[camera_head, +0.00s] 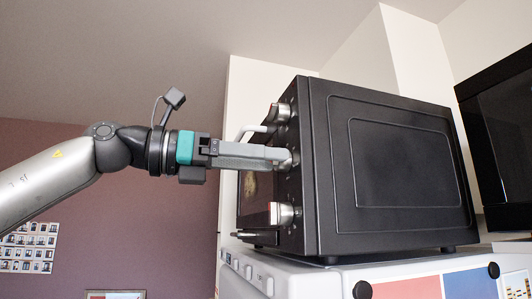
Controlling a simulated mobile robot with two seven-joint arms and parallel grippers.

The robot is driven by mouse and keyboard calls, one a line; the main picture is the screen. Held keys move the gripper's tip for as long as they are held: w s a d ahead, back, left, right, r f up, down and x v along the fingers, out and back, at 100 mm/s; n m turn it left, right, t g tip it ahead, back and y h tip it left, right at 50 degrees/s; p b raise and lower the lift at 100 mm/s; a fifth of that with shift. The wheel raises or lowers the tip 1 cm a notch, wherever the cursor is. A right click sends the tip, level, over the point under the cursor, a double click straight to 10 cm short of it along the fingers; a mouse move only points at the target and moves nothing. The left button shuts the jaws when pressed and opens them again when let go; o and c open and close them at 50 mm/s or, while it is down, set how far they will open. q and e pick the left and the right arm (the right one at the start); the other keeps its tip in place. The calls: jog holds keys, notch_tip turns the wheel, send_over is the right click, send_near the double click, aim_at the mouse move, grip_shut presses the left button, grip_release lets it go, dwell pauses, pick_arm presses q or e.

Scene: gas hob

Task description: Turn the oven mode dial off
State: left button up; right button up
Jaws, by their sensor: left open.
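A black countertop oven (395,165) shows its side, with its front facing left and seen at a steep angle. On the front are silver dials: a top dial (281,112), a middle dial (293,158) and a bottom dial (284,214). I cannot read their markings, so which one is the mode dial is unclear. My left gripper (282,154) comes in from the left and is open, its fingertips at the middle dial. The fingers partly hide that dial; whether they touch it is unclear. My right gripper is not in view.
A dark screen-like unit (505,140) is at the far right. Photos (28,247) hang on the purple wall at left.

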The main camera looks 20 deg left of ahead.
pick_arm(q)
jog(key=shift+w+d, duration=0.2)
jog(key=shift+d, duration=0.15)
jog(key=shift+c, duration=0.3)
grip_shut()
